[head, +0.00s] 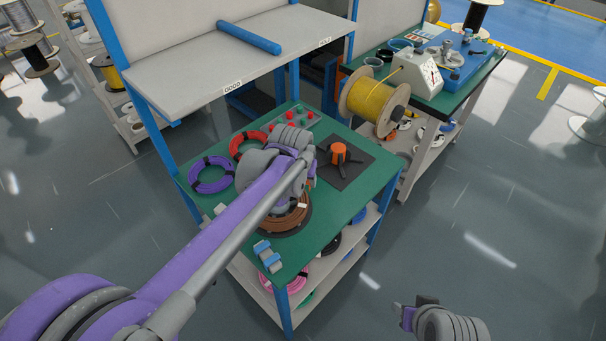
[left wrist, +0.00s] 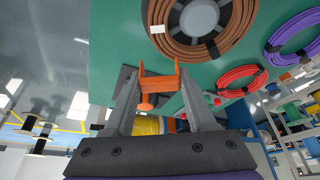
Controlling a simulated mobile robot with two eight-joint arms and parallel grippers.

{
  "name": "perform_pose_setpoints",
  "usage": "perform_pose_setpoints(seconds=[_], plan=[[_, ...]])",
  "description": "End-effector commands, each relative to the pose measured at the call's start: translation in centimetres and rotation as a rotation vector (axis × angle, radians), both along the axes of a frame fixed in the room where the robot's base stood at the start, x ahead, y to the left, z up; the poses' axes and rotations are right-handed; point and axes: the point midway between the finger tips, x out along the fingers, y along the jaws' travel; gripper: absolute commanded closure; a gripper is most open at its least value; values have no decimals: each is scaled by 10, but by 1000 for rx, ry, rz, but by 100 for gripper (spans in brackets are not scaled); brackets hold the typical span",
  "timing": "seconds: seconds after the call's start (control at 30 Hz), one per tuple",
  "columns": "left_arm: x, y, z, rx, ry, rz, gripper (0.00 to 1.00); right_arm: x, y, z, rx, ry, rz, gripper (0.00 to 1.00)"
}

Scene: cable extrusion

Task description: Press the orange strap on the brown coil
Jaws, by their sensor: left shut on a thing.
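The brown coil (head: 294,218) lies flat on the green table (head: 330,222), partly hidden behind my left arm in the head view. In the left wrist view the brown coil (left wrist: 236,42) shows dark ties, a white tag and a grey round centre. My left gripper (left wrist: 158,78) is shut on the orange strap (left wrist: 158,84), a U-shaped piece between its fingertips. The strap is apart from the coil in the picture. In the head view my left arm hides the strap. My right gripper (head: 408,314) is at the bottom, away from the table; its fingers are unclear.
An orange-topped stand (head: 338,152) sits on a black plate right of the coil. Purple (head: 211,174) and red (head: 248,144) coils lie at the left and back. A blue-and-grey object (head: 267,256) is near the front corner. A yellow spool (head: 374,102) stands beyond the table.

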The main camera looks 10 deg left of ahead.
Motion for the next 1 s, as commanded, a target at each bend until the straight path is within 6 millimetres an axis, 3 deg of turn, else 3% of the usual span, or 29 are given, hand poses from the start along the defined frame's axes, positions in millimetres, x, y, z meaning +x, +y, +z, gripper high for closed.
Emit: perform_pose_setpoints(seconds=[0.6, 1.0], plan=[[0, 0, -68, 0, 1, 0, 75, -6, 0, -52, 0, 17, 0, 50], [0, 0, -71, 0, 0, 0, 75, -6, 0, -54, 0, 18, 0, 50]])
